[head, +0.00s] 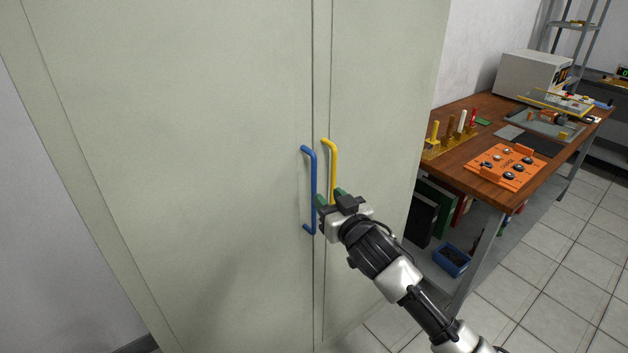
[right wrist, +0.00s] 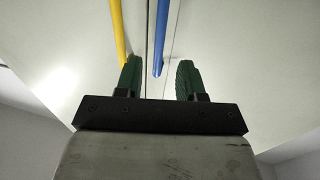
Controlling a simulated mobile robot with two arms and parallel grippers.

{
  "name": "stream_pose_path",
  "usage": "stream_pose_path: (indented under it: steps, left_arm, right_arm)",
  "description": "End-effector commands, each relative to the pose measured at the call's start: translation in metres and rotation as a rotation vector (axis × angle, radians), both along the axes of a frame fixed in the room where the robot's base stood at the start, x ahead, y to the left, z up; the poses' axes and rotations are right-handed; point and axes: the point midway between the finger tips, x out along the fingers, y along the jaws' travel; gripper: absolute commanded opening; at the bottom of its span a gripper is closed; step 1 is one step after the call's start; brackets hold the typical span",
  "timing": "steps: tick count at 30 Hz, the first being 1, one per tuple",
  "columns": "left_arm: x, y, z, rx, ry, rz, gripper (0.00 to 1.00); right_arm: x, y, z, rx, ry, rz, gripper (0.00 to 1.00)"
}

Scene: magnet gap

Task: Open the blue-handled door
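The blue handle (head: 314,178) is a vertical bar on the left door (head: 200,170) of a tall pale green-grey cabinet. The left door looks closed, with a narrow seam beside the right door (head: 375,100). My right gripper (head: 329,197) is at the handles, just right of the blue bar's lower half. In the right wrist view, the right gripper (right wrist: 160,62) is open with its green fingers apart. The blue handle (right wrist: 162,35) shows in the gap between them; I cannot tell whether it touches either finger. My left gripper is out of view.
A yellow handle (head: 334,165) on the right door stands close to the blue one, its lower part hidden by my gripper. A wooden workbench (head: 455,175) with an orange panel (head: 507,166) stands right of the cabinet. Tiled floor (head: 540,270) is clear at the lower right.

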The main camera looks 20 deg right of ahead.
Motion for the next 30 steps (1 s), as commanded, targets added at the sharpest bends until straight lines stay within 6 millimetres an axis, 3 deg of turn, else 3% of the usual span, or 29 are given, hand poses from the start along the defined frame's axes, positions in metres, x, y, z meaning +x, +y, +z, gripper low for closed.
stream_pose_path:
  steps: [6, 13, 27, 30]
  left_arm:
    - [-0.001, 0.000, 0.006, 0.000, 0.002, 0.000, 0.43]
    - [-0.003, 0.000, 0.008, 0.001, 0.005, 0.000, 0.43]
    - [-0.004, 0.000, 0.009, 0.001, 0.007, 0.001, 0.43]
    - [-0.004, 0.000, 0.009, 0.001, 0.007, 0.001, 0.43]
  right_arm:
    - [0.040, 0.006, 0.002, 0.000, -0.001, -0.002, 0.39]
    - [0.069, 0.010, 0.000, -0.001, 0.001, -0.002, 0.39]
    - [0.080, 0.012, -0.001, -0.001, 0.001, -0.001, 0.39]
    - [0.079, 0.012, -0.001, -0.001, 0.001, -0.001, 0.25]
